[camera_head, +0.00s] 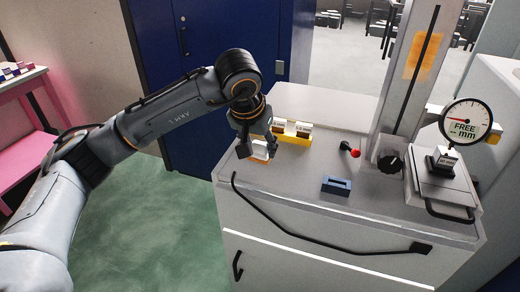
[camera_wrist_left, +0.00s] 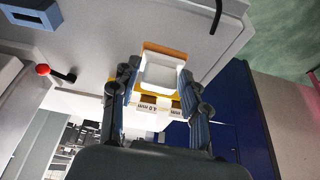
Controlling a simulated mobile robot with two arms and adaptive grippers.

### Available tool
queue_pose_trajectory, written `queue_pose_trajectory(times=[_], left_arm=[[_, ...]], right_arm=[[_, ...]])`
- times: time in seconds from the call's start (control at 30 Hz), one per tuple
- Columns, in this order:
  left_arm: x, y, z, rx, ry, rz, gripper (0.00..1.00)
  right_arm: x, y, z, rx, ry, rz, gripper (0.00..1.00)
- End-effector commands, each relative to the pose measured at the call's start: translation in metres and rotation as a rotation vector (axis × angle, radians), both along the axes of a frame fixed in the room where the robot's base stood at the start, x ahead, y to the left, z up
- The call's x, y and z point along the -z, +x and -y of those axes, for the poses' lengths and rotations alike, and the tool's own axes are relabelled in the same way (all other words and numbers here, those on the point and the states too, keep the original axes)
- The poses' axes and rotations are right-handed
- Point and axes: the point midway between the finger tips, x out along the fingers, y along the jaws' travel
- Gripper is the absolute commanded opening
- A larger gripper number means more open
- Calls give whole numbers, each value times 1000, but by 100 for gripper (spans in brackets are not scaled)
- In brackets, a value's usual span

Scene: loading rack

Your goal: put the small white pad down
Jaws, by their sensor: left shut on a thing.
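A small white pad (camera_head: 260,150) is between the fingers of my left gripper (camera_head: 259,143), near the left end of the grey worktop (camera_head: 300,188). In the left wrist view the pad (camera_wrist_left: 160,75) sits between the two fingers of the gripper (camera_wrist_left: 159,82), which is shut on it. An orange patch (camera_wrist_left: 165,50) shows behind and beside the pad. I cannot tell whether the pad touches it. My right gripper is not in view.
A yellow holder (camera_head: 291,140) with labelled white blocks stands just right of the gripper. A blue slotted block (camera_head: 336,185), a red-tipped lever (camera_head: 352,150) and a black knob (camera_head: 390,162) are further right. A dial gauge (camera_head: 466,122) reads FREE.

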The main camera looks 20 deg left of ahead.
Motion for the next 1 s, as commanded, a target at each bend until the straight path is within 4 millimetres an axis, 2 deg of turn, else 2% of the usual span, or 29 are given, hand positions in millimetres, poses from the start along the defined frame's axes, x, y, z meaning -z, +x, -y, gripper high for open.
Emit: queue_pose_trajectory(times=[0.3, 0.4, 0.5, 0.73, 0.77, 0.83, 1.0], left_arm=[[25, 20, -4, 0, 0, -3, 20], [39, 18, -4, 1, 0, -4, 20], [48, 19, -4, 1, 0, 0, 20], [50, 19, -4, 0, 0, 1, 20], [50, 19, -4, 0, 0, 1, 51], [50, 19, -4, 0, 0, 1, 66], [49, 19, -4, 0, 0, 1, 68]], right_arm=[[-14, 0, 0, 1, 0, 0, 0], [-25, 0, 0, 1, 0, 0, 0], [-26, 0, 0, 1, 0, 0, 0], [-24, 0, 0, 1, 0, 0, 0], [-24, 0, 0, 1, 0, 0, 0], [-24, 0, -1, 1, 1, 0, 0], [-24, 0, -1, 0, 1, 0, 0]])
